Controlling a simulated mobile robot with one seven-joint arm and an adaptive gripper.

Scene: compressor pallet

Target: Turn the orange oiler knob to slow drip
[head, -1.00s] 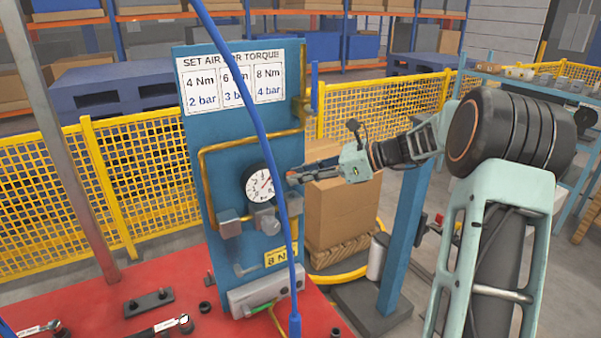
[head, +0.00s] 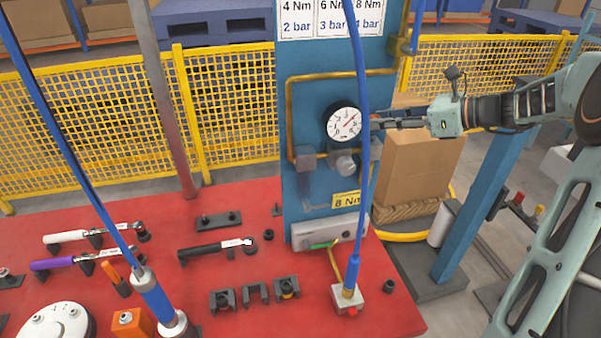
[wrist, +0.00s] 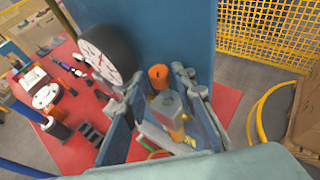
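The orange oiler knob (wrist: 159,77) shows in the wrist view on top of a grey body with a yellowish part, against the blue panel (wrist: 180,25). My gripper (wrist: 160,88) is open, with one finger on each side of the knob in that picture. I cannot tell whether either finger touches it. In the head view my gripper (head: 380,122) is just right of the round pressure gauge (head: 344,122). The orange knob cannot be made out there. The gauge (wrist: 103,56) also shows left of the knob in the wrist view.
A blue hose (head: 362,190) hangs in front of the panel, left of my gripper. A cardboard box (head: 415,165) stands behind and below my arm. Torque wrenches (head: 215,247) and black fixtures lie on the red table (head: 300,312). A yellow mesh fence (head: 240,110) stands behind.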

